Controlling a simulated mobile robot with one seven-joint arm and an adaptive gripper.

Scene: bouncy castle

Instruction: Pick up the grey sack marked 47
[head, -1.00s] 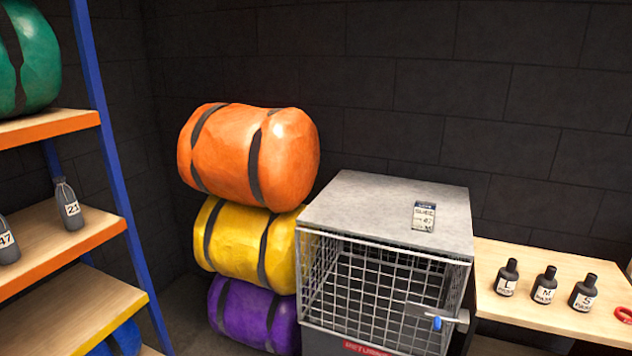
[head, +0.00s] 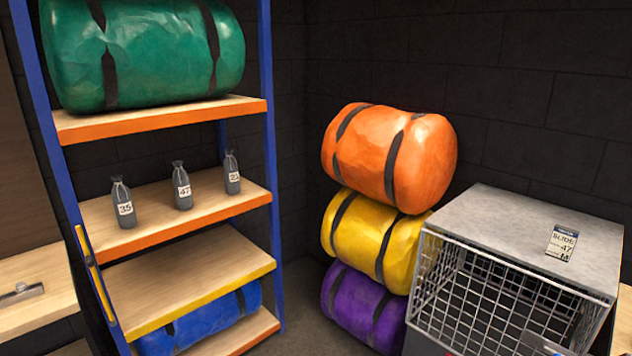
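The grey sack marked 47 (head: 183,187) stands upright in the head view on the middle wooden shelf (head: 232,204) of a blue-posted rack. It is a small dark grey sack with a tied neck and a white label. It stands between two similar grey sacks: one marked 35 (head: 123,203) to its left and one whose label looks like 21 (head: 232,173) to its right. The three stand apart from each other. My gripper is not in view.
A green roll (head: 145,52) lies on the shelf above, and a blue roll (head: 203,318) lies low down. Orange (head: 375,150), yellow (head: 365,238) and purple (head: 352,300) rolls are stacked right of the rack. A wire-fronted crate (head: 500,220) with a card (head: 561,244) on top stands at right.

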